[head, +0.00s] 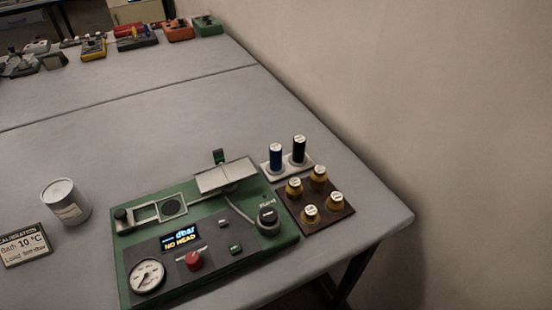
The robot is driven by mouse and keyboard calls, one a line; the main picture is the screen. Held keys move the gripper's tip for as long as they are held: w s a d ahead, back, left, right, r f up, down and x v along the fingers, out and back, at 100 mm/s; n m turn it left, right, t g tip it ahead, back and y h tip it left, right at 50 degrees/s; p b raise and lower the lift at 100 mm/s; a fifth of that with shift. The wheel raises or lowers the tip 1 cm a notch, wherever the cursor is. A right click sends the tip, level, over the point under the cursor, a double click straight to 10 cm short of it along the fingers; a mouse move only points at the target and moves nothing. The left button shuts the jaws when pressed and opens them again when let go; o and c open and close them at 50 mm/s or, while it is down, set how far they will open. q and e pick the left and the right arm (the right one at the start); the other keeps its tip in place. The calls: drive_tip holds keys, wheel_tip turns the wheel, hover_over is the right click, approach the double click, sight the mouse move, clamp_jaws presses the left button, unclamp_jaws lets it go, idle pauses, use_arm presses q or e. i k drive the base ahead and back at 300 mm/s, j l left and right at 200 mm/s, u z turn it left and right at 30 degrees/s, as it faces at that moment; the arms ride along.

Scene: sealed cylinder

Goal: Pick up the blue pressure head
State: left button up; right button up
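The blue pressure head (276,157) is a small upright cylinder with a white top. It stands on a light grey holder (289,169) at the right end of the table, beside a black cylinder (299,150) of similar shape. The green device (208,237) is in front of it and to the left, with a small screen (181,237) that reads "NO HEAD". Neither of my grippers shows in the head view.
Several brass weights with white tops sit on a dark brown tray (335,213) in front of the holder. A grey can (66,203) and a calibration sign (24,245) stand at left. A wall runs along the right. The table middle (150,130) is clear; several devices sit far back.

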sight(275, 167)
drive_tip(key=k+l+z, duration=0.15)
drive_tip(key=l, duration=0.2)
drive_tip(key=k+l+z, duration=0.1)
drive_tip(key=l, duration=0.3)
drive_tip(key=k+l+z, duration=0.15)
drive_tip(key=l, duration=0.25)
drive_tip(key=k+l+z, duration=0.15)
drive_tip(key=l, duration=0.25)
